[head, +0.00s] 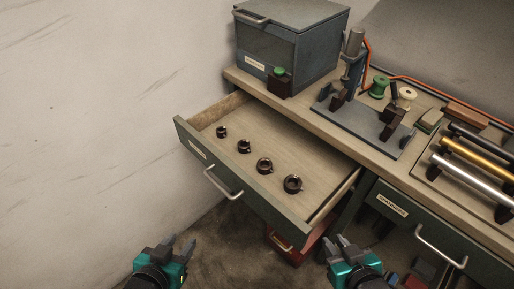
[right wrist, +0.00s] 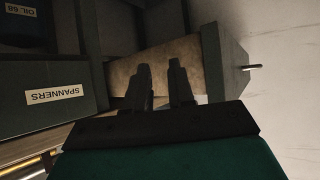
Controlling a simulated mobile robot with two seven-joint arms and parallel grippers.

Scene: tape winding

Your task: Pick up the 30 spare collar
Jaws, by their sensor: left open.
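Several dark ring-shaped collars lie in a row in the pulled-out drawer (head: 225,113), growing larger from far left to near right. They are the smallest collar (head: 222,132), a second collar (head: 244,147), a third collar (head: 264,166) and the largest collar (head: 292,185). No size marking is readable, so I cannot tell which is the 30. My left gripper (head: 179,243) is open and empty, in front of and below the drawer. My right gripper (head: 336,240) is empty, near the drawer's right front corner; its fingers stand apart in the right wrist view (right wrist: 159,70).
A grey cabinet (head: 268,50) and a winding fixture (head: 365,125) stand on the bench. A rack of rods (head: 465,155) is at right. A shut drawer labelled SPANNERS (right wrist: 55,96) is beside the open one. A wall (head: 90,120) bounds the left.

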